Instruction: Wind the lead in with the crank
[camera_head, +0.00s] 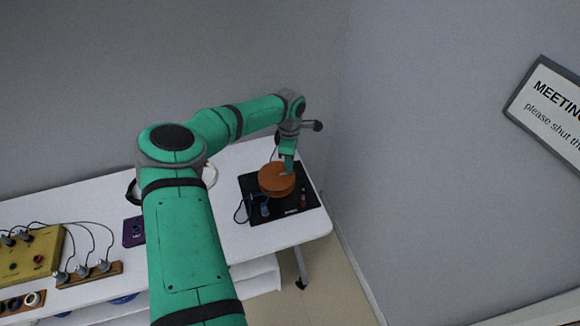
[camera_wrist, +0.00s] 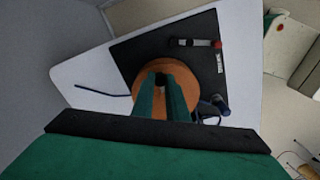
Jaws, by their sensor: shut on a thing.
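An orange-brown round reel (camera_head: 274,181) sits on a black base plate (camera_head: 263,214) near the right end of the white table. The reel also shows in the wrist view (camera_wrist: 126,70), under my gripper. My gripper (camera_head: 287,172) points down at the reel's top and is shut on a small dark knob (camera_wrist: 161,79), which I take to be the crank's handle. The fingers cover most of the knob, and the rest of the crank is hard to make out. A dark blue lead (camera_wrist: 98,91) runs out beside the reel, and a blue plug (camera_wrist: 220,104) lies at its edge.
A yellow box (camera_head: 35,262) with plugs and cables, a wooden strip (camera_head: 90,275) of plugs and a purple box (camera_head: 133,231) stand on the white table (camera_head: 276,238) to the left. Grey walls stand behind and to the right. A meeting sign (camera_head: 552,112) hangs on the right wall.

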